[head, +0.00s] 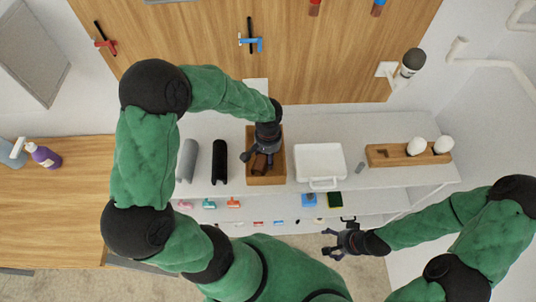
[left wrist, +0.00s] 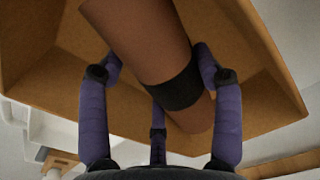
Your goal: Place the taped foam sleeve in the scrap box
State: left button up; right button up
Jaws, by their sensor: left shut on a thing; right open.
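The taped foam sleeve, a brown tube with a black tape band, shows in the left wrist view (left wrist: 150,45) between my left fingers. My left gripper (left wrist: 160,100) is shut on it near the band. In the head view my left gripper (head: 262,148) is over the open brown scrap box (head: 268,181) on the white shelf. The box's walls (left wrist: 265,75) surround the sleeve in the left wrist view; whether the sleeve touches the floor I cannot tell. My right gripper (head: 335,239) is open and empty, in front of the shelf.
Small coloured items lie on the lower shelf. A spray bottle (head: 45,156) stands far left.

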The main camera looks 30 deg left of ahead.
pick_arm(q)
jog(key=shift+f, duration=0.15)
jog(key=o, duration=0.6)
jog(key=shift+o, duration=0.2)
jog(key=shift+r, duration=0.2)
notch_tip(320, 180, up, 12)
jog(key=p, duration=0.2)
